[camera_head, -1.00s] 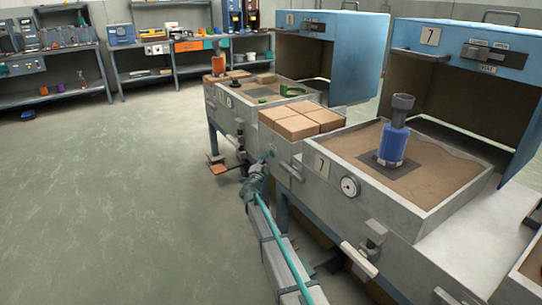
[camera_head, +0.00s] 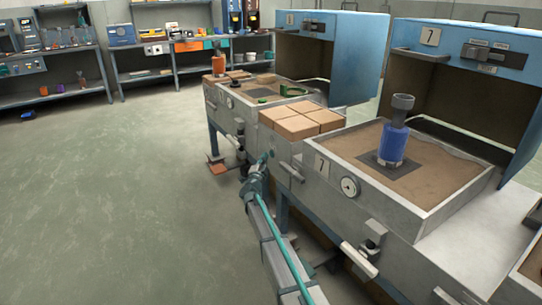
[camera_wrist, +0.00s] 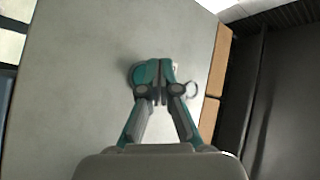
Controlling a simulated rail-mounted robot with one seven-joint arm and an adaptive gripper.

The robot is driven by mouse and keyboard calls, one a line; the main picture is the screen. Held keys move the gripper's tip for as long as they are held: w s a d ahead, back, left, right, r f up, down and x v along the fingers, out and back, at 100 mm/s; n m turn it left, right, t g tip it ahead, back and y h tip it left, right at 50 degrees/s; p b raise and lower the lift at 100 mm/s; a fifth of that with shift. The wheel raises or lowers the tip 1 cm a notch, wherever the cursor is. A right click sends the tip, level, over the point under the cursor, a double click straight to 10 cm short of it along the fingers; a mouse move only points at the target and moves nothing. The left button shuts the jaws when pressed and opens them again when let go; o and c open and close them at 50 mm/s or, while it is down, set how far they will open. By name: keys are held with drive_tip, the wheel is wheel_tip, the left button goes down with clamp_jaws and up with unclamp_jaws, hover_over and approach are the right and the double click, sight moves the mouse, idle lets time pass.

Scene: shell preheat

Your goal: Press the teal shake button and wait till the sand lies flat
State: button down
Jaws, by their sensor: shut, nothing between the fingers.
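The teal button (camera_wrist: 138,76) shows as a round disc on the grey metal face in the wrist view, partly hidden behind my fingers. My gripper (camera_wrist: 158,76) is shut and empty, with its tips in front of the button's right part; I cannot tell whether they touch it. In the head view my gripper (camera_head: 262,164) is at the front face of the station. The sand (camera_head: 432,188) fills the open box marked 7; its surface looks slightly uneven toward the back. A blue cylinder with a dark grey top (camera_head: 393,147) stands upright on a dark plate in this sand.
Tan blocks (camera_head: 299,121) lie on the bench left of the sand box. A round gauge (camera_head: 349,187) and a pale handle (camera_head: 359,259) are on its front. A blue hood (camera_head: 505,75) stands open behind it. The floor (camera_head: 110,200) at left is clear.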

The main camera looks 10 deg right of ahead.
drive_tip(key=shift+w+d, duration=0.1)
drive_tip(key=shift+d, duration=0.05)
drive_tip(key=shift+d, duration=0.25)
drive_tip(key=shift+w+d, duration=0.2)
drive_tip(key=shift+d, duration=0.2)
idle(1.1)
drive_tip(key=shift+s+a+p, duration=0.3)
drive_tip(key=shift+a+p, duration=0.05)
drive_tip(key=shift+a, duration=0.45)
drive_tip(key=a, duration=0.1)
drive_tip(key=s+a+p, duration=0.1)
drive_tip(key=a, duration=0.2)
drive_tip(key=shift+s+a, duration=0.35)
idle(0.6)
